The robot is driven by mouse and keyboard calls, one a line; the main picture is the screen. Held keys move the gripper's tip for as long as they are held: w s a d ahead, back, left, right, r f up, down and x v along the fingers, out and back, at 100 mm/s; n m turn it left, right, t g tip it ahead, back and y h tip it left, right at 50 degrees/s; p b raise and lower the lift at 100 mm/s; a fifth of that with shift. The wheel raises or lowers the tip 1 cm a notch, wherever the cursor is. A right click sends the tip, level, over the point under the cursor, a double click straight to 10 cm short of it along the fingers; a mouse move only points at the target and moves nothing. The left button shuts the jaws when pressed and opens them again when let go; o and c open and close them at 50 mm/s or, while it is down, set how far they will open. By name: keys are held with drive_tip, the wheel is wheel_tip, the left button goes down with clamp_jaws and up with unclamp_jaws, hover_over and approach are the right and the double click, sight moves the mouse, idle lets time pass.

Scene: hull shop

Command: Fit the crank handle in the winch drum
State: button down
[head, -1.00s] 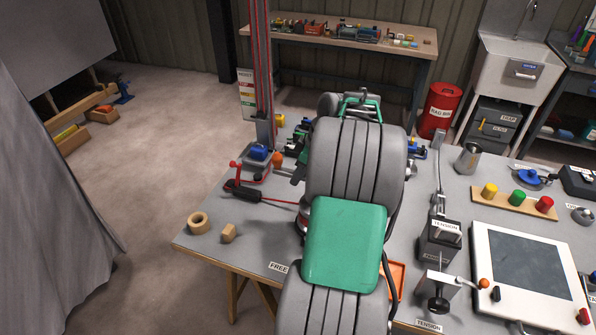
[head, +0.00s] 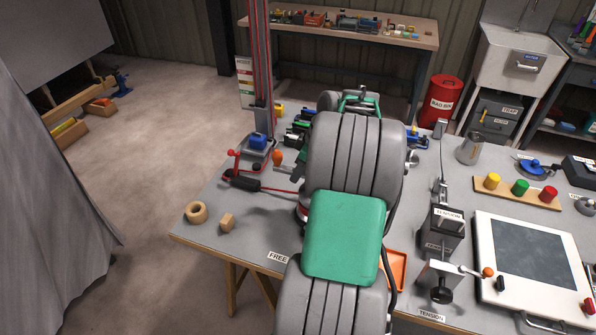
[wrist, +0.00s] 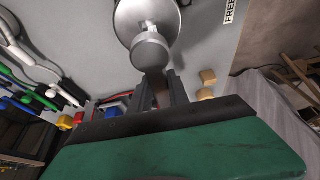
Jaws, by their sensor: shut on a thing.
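My gripper (wrist: 166,88) is shut, its dark fingers reaching up from the green housing in the wrist view. It holds the crank handle, which is mostly hidden. A silver round piece (wrist: 150,51) at the fingertips looks like part of it. The winch drum appears as a larger silver disc (wrist: 147,17) beyond this piece; I cannot tell whether they touch. In the head view my arm hides most of the drum. An orange knob (head: 277,158) shows left of my arm, near the gripper; I cannot tell whether it belongs to the handle.
A wooden ring (head: 196,212) and a wooden block (head: 227,222) lie at the bench's left edge. A black hook-like piece (head: 241,181) lies on a red line. Right of my arm stand the tension unit (head: 441,243) and a framed dark panel (head: 535,255).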

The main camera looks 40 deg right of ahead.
drive_tip(key=shift+s+d, duration=0.1)
drive_tip(key=shift+s, duration=0.05)
drive_tip(key=shift+f, duration=0.15)
drive_tip(key=shift+f+b, duration=0.2)
drive_tip(key=shift+b, duration=0.2)
drive_tip(key=shift+f, duration=0.1)
idle(0.5)
drive_tip(key=shift+f+b, duration=0.4)
drive_tip(key=shift+b, duration=0.05)
drive_tip(key=shift+f+b, duration=1.15)
drive_tip(key=shift+f, duration=0.15)
idle(0.9)
drive_tip(key=c, duration=0.8)
unclamp_jaws()
drive_tip(key=shift+o, duration=0.2)
